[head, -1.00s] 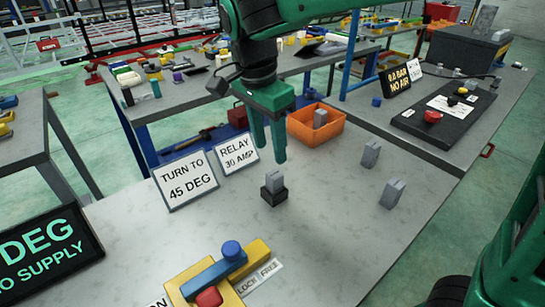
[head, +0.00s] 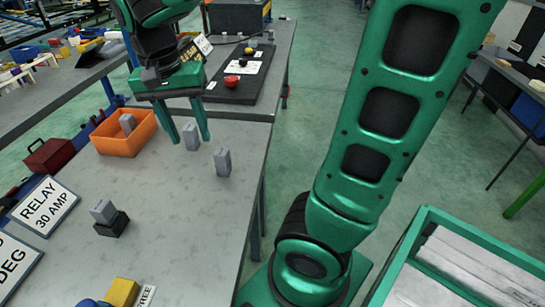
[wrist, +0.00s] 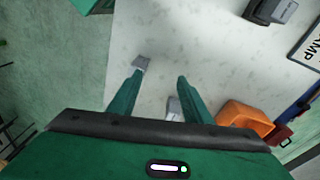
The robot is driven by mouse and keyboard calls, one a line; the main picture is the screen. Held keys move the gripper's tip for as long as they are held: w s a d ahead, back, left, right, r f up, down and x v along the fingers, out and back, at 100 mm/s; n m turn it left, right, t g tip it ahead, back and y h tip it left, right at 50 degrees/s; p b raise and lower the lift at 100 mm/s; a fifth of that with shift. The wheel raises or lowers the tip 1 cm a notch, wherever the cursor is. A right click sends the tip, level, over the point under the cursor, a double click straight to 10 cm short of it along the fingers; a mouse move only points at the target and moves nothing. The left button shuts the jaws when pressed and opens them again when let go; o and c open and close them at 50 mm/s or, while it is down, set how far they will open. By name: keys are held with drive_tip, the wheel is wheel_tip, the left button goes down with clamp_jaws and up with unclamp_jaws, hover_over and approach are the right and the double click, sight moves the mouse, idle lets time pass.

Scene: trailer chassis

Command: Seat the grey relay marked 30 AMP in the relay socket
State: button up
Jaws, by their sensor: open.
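A black relay socket (head: 112,228) stands on the grey bench, left in the head view, with a grey relay (head: 102,210) on top; I cannot tell whether that relay is fully down. Two more grey relays stand upright on the bench: a left one (head: 191,137) and a right one (head: 222,162). My gripper (head: 190,140) is open and empty, fingers pointing down, with the left relay appearing between or just behind them. In the wrist view, one relay (wrist: 174,106) shows between the fingers and another (wrist: 141,63) by the left fingertip. No 30 AMP marking is legible on any relay.
An orange bin (head: 112,144) holding a grey relay stands behind left. A "RELAY 30 AMP" sign (head: 45,206) stands near the socket. A black panel with a red button (head: 231,81) lies farther back. The bench's right edge is close to the right relay.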

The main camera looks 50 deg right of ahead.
drive_tip(key=s+d+f+n, duration=0.1)
drive_tip(key=s+d+f, duration=0.2)
drive_tip(key=s+d, duration=0.3)
drive_tip(key=s+d+f+n+y, duration=0.1)
drive_tip(key=s+d+f, duration=0.3)
drive_tip(key=s+d, duration=0.3)
drive_tip(key=s, duration=0.4)
drive_tip(key=shift+d+f+n+y, duration=0.15)
drive_tip(key=shift+d+n+y, duration=0.15)
drive_tip(key=shift+n, duration=0.1)
